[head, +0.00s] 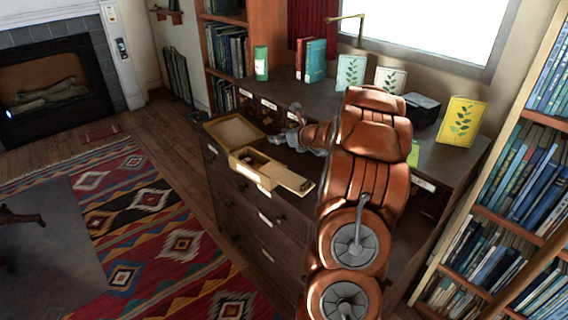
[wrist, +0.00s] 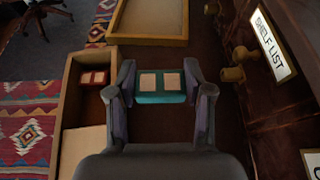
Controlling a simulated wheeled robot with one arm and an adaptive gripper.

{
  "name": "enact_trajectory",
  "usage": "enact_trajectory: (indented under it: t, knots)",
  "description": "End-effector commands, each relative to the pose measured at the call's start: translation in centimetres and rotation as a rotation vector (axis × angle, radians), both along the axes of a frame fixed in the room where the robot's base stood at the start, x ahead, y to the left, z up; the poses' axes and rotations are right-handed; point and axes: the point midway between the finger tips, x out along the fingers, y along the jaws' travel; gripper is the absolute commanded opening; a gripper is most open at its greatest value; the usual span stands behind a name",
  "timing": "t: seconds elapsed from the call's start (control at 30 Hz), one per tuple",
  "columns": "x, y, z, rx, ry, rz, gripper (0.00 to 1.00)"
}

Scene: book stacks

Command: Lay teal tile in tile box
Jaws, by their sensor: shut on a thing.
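My gripper (wrist: 160,88) is shut on the teal tile (wrist: 160,97), which bears two pale squares on its face. In the head view my gripper (head: 287,138) is over the dark cabinet top, behind the wooden box, and the tile cannot be made out there. The wooden tile box (head: 250,173) stands near the cabinet's front edge, with a pale lid (head: 290,179) partly over its right end. In the wrist view the box (wrist: 59,110) is left of my gripper; a red tile (wrist: 94,79) lies in its open part. The teal tile is outside the box, to its right.
A shallow, empty wooden tray (head: 234,131) stands beside the box. Drawer fronts with knobs (wrist: 233,74) and a "Shelf list" label (wrist: 271,42) rise close on the wrist view's right. Book cards and books stand along the back.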

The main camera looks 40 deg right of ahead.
Motion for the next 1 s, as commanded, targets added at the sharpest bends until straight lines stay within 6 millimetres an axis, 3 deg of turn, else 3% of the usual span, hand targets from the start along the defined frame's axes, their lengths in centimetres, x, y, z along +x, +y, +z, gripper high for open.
enact_trajectory:
  t: [0.13, 0.6, 1.0]
  knots:
    - [-0.1, 0.0, -2.9, 0.002, 0.003, -0.002, 0.32]
    - [0.0, 0.0, -7.7, 0.001, 0.001, 0.001, 0.32]
    - [0.0, 0.0, -8.2, -0.001, -0.002, -0.001, 0.32]
